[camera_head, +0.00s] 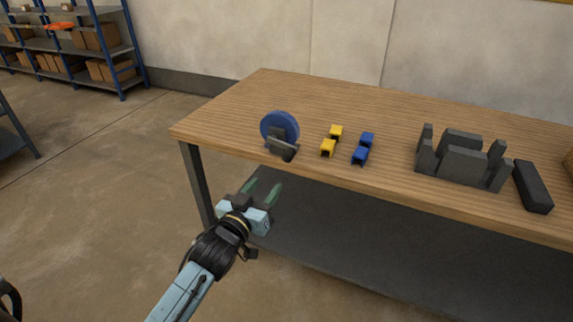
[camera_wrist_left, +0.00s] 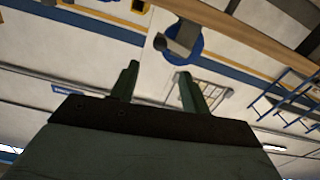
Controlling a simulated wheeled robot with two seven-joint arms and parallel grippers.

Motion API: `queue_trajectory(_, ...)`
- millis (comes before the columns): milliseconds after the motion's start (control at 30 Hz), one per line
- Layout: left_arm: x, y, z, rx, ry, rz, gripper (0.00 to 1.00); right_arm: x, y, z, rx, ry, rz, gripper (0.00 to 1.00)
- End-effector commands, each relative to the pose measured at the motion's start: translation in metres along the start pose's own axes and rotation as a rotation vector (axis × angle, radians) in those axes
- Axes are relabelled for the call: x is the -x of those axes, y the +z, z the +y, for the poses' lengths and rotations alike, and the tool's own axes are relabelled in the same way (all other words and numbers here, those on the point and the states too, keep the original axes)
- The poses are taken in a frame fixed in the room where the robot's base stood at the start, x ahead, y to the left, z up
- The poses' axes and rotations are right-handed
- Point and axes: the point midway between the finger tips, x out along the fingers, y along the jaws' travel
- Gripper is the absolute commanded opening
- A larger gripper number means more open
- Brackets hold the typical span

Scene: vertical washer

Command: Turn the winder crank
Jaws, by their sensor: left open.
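The winder (camera_head: 279,127) has a blue round disc and stands near the left front part of the wooden table. A dark grey piece (camera_head: 282,151), which looks like its crank, is on the disc's near side. In the left wrist view the winder's blue disc (camera_wrist_left: 188,50) shows beyond the fingers, with a grey part over it. My left gripper (camera_head: 263,192) is in front of the table's front edge, below and nearer than the winder. Its two green fingers are apart with nothing between them; they also show in the left wrist view (camera_wrist_left: 157,88). It is not touching the winder. My right gripper is not seen.
Yellow blocks (camera_head: 328,147) and blue blocks (camera_head: 361,155) lie right of the winder. A dark slotted holder (camera_head: 462,165) and a dark bar (camera_head: 533,187) are further right. The wooden table (camera_head: 240,105) has a front edge between my gripper and the winder. A dark lower shelf (camera_head: 370,240) sits below.

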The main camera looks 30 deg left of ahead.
Motion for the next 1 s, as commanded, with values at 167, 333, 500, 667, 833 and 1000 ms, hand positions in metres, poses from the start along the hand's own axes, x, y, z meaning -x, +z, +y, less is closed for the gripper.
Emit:
queue_trajectory(167,-0.017,-0.002,0.001,-0.014,0.002,0.006,0.46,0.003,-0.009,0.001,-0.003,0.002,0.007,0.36)
queue_trajectory(333,-0.048,-0.001,0.000,-0.012,0.000,0.006,0.46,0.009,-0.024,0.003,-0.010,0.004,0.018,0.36)
queue_trajectory(500,-0.082,-0.001,-0.001,-0.012,0.000,0.005,0.46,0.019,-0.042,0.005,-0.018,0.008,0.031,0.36)
queue_trajectory(667,-0.109,-0.001,0.000,-0.009,0.000,0.004,0.46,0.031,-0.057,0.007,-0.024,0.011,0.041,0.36)
queue_trajectory(833,-0.126,0.000,0.000,-0.009,0.000,0.002,0.46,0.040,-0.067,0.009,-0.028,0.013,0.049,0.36)
queue_trajectory(1000,-0.133,-0.001,0.000,-0.008,0.000,0.002,0.46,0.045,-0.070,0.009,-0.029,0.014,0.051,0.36)
